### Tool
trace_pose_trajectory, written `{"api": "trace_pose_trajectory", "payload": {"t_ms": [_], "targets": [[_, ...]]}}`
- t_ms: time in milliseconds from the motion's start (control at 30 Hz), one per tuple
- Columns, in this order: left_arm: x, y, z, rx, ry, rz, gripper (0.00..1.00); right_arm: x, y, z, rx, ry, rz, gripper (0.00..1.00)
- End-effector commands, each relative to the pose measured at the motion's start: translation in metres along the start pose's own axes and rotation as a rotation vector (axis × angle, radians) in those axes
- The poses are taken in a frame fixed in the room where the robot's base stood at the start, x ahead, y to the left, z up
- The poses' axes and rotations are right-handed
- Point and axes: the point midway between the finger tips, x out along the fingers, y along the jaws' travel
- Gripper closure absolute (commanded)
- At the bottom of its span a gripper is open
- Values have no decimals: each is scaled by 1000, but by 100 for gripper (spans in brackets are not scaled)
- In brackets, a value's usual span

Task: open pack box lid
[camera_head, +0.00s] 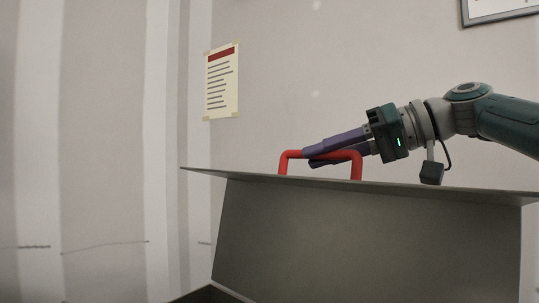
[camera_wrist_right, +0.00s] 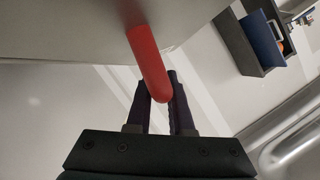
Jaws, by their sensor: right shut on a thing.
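The pack box lid (camera_head: 370,235) is a large grey panel standing steeply raised in the head view, with a thin lip along its top edge. A red bar handle (camera_head: 290,154) is fixed on the far side of that lip. My right gripper (camera_head: 308,156), with purple fingers, reaches in from the right and is shut on the handle. In the right wrist view the handle (camera_wrist_right: 149,62) runs down between the fingertips (camera_wrist_right: 160,88) from the grey lid surface (camera_wrist_right: 60,25). Most of the box body is hidden or out of frame. My left gripper is not in view.
A dark edge (camera_head: 205,295), perhaps the box rim, shows at the bottom of the head view. A notice (camera_head: 222,85) hangs on the pale wall behind. In the right wrist view, a dark open container (camera_wrist_right: 250,45) holds a blue item (camera_wrist_right: 264,38).

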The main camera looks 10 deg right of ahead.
Motion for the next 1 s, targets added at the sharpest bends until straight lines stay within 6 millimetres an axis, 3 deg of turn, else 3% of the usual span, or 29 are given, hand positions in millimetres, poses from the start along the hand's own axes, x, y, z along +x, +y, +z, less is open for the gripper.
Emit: {"api": "trace_pose_trajectory", "payload": {"t_ms": [33,267,567,667,1000], "targets": [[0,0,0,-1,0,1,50,1,1,1,0,-4,1,77],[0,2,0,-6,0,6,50,0,1,1,1,-3,1,51],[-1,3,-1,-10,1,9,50,-2,0,0,1,-1,1,50],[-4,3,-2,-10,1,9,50,-13,0,-1,1,2,2,50],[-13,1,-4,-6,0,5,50,-79,0,0,0,-1,5,50]]}}
